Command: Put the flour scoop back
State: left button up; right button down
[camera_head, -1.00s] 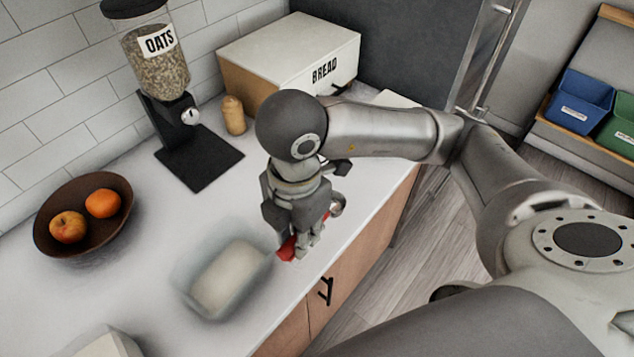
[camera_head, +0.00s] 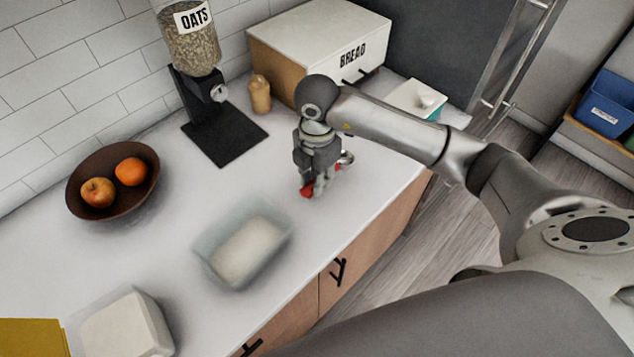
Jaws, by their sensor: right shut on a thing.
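The flour scoop (camera_head: 307,190) shows as a red part below my right gripper and a small metal part on its right side. My right gripper (camera_head: 318,187) is shut on the scoop, low over the counter; whether the scoop touches the counter I cannot tell. The fingers hide most of the scoop. A clear rectangular bin of white flour (camera_head: 246,251) stands open on the counter, to the lower left of the gripper and apart from it. My left gripper is not in view.
A whitish lid-like box (camera_head: 126,328) lies at the lower left. A fruit bowl (camera_head: 112,205), an oats dispenser (camera_head: 222,135), a wooden shaker (camera_head: 260,95), a bread box (camera_head: 318,55) and a small teal and white container (camera_head: 419,99) stand around. Counter is clear between bowl and gripper.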

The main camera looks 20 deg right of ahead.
notch_tip(320, 180, down, 2)
jog(key=shift+f+p, duration=0.1)
jog(key=shift+p, duration=0.6)
jog(key=shift+f, duration=0.35)
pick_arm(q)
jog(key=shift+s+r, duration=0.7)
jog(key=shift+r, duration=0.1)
pick_arm(e)
jog(key=shift+f, duration=0.1)
jog(key=c, duration=1.3)
grip_release()
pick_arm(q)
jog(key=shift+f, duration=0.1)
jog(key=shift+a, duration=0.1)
